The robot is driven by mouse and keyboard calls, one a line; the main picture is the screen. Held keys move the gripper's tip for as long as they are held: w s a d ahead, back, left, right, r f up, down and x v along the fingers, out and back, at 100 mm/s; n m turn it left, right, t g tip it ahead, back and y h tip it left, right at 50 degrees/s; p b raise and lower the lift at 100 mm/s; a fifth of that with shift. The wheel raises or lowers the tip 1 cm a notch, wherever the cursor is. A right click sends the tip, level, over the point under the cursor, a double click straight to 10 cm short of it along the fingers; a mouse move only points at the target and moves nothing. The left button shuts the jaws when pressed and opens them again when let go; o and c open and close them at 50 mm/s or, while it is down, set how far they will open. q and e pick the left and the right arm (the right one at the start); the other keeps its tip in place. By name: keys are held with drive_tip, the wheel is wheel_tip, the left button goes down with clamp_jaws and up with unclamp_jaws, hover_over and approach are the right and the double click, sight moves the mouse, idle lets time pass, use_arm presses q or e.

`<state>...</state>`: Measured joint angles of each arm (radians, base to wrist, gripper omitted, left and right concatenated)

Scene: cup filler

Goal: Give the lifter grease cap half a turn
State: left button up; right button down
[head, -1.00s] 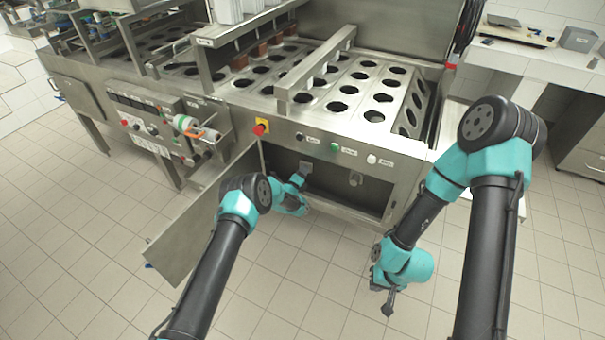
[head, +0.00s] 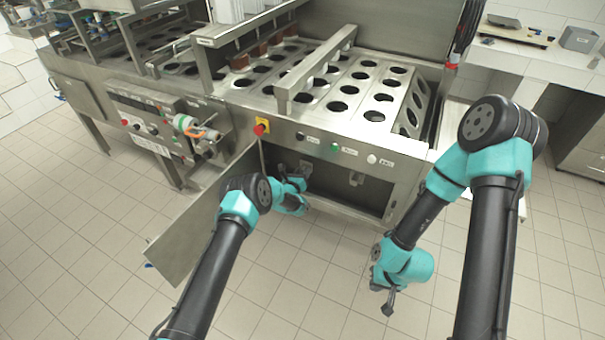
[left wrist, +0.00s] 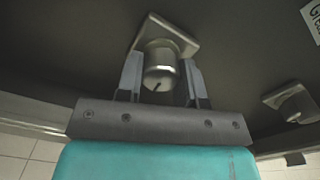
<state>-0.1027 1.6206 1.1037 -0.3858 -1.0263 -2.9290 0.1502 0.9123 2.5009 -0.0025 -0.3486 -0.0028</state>
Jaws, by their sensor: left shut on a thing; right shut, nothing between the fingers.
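A grey metal grease cap (left wrist: 160,68), round with a dark slot mark on its face and a square base plate behind it, sits in the left wrist view. My left gripper (left wrist: 162,80) has one finger on each side of the cap and is shut on it. In the head view my left gripper (head: 304,172) is inside the open cabinet below the machine's button panel, its fingertips hard to make out. My right gripper (head: 388,304) is shut and empty, hanging low over the floor in front of the machine.
A second, similar cap (left wrist: 292,103) is to the right, below a partly cut-off label (left wrist: 314,18). It also shows in the head view (head: 356,178). The open cabinet door (head: 190,235) stands left of my left arm. A red knob (head: 261,129) is above the opening.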

use_arm(q)
drive_tip(key=shift+r+m, duration=0.1)
drive_tip(key=shift+m, duration=0.2)
drive_tip(key=o, duration=0.9)
